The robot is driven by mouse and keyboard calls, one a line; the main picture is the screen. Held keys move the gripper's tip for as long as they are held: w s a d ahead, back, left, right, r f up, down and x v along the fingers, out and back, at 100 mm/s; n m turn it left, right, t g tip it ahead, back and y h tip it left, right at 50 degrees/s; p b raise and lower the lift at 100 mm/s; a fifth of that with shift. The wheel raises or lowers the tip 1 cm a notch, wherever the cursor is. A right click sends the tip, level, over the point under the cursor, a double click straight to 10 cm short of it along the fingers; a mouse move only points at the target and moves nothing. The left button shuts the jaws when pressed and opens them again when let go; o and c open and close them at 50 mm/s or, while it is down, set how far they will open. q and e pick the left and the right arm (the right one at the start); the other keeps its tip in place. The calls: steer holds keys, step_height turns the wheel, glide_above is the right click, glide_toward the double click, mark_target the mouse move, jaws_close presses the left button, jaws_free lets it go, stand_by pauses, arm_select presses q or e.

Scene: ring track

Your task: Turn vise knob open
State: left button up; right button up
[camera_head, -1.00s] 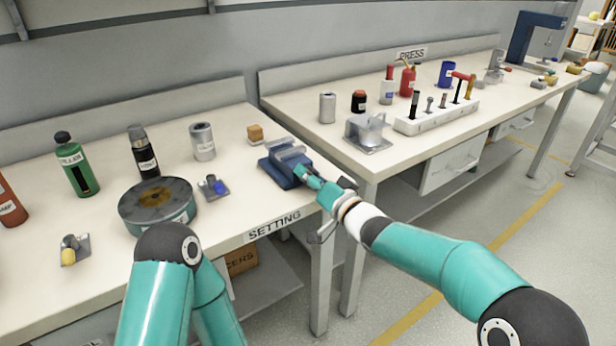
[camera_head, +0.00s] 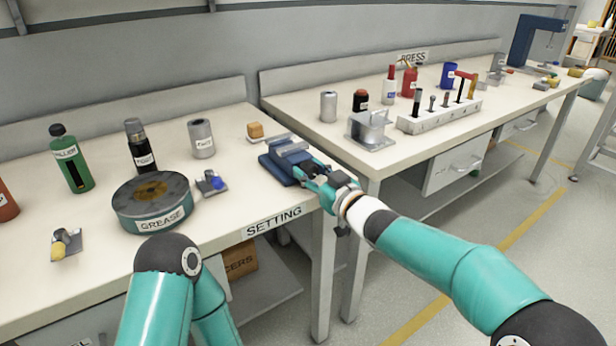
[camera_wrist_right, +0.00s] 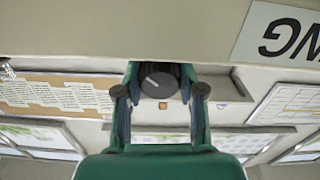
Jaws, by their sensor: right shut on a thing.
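A blue vise (camera_head: 287,160) with grey jaws stands at the right front corner of the setting table. My right gripper (camera_head: 312,172) is at the front of the vise and partly hides it. In the right wrist view the round dark vise knob (camera_wrist_right: 159,84), with a light line on its face, sits between the two fingers of my right gripper (camera_wrist_right: 160,92), which is shut on it. My left arm shows at the bottom of the head view, but its gripper is out of sight.
A grease tin (camera_head: 152,203), a green bottle (camera_head: 70,158), a dark spray bottle (camera_head: 140,146) and a grey can (camera_head: 202,138) stand left of the vise. A small orange block (camera_head: 255,130) lies behind it. The press table (camera_head: 420,150) adjoins on the right.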

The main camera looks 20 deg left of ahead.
steer(key=n+b, duration=0.1)
steer(key=n, duration=0.1)
steer(key=f+n+b, duration=0.1)
steer(key=n, duration=0.1)
steer(key=shift+d+n, duration=0.1)
steer(key=shift+n, duration=0.2)
steer(key=n+b, duration=0.1)
steer(key=n, duration=0.2)
steer(key=shift+n+b, duration=0.3)
steer(key=shift+b, duration=0.1)
steer(key=n+b, duration=0.2)
steer(key=n, duration=0.2)
steer(key=shift+f, duration=0.1)
steer(key=shift+n+b, duration=0.55)
steer(key=shift+n, duration=1.15)
steer(key=o, duration=0.9)
steer(key=shift+c, duration=0.2)
